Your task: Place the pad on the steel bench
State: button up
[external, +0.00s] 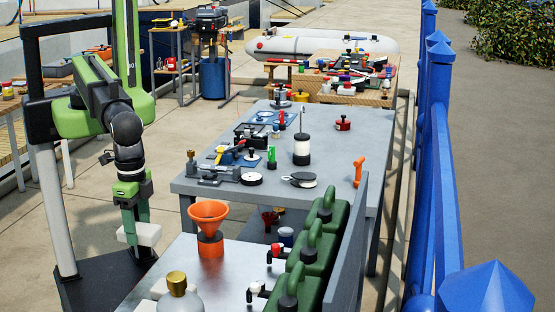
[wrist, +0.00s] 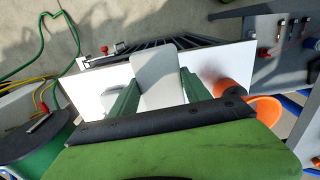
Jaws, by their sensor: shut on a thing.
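The pad (external: 149,235) is a small white block held at the end of my gripper (external: 137,224), which points down. In the wrist view the pad (wrist: 155,65) is a pale plate with rounded corners between the two green fingers of my gripper (wrist: 158,90). My gripper is shut on it. The steel bench (external: 245,255) is the near metal-topped table in the external view. The pad hangs by its left far side and looks apart from the top; its exact height is hard to tell.
An orange funnel (external: 209,225) stands on the near bench, with a brass-capped grey bottle (external: 178,295) in front. Green canisters (external: 318,245) line its right side. A grey table (external: 350,130) with tools stands behind. Some bare metal shows between funnel and canisters.

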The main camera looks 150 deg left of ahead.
jog(key=w+a+f+b, duration=0.1)
jog(key=a+f+b, duration=0.1)
jog(key=a, duration=0.1)
jog(key=w+a+f+b, duration=0.1)
jog(key=w+a+f, duration=0.1)
jog(key=a, duration=0.1)
jog(key=w+a+f+b, duration=0.1)
jog(key=a+f+b, duration=0.1)
jog(key=a, duration=0.1)
jog(key=shift+w+f+b, duration=0.25)
jog(key=shift+w+b, duration=0.05)
jog(key=shift+b, duration=0.05)
jog(key=shift+w+a, duration=0.1)
jog(key=shift+a, duration=0.3)
notch_tip(320, 180, down, 4)
jog(key=b, duration=0.4)
jog(key=shift+f, duration=0.2)
jog(key=shift+r, duration=0.2)
jog(key=shift+f, duration=0.15)
jog(key=o, duration=1.3)
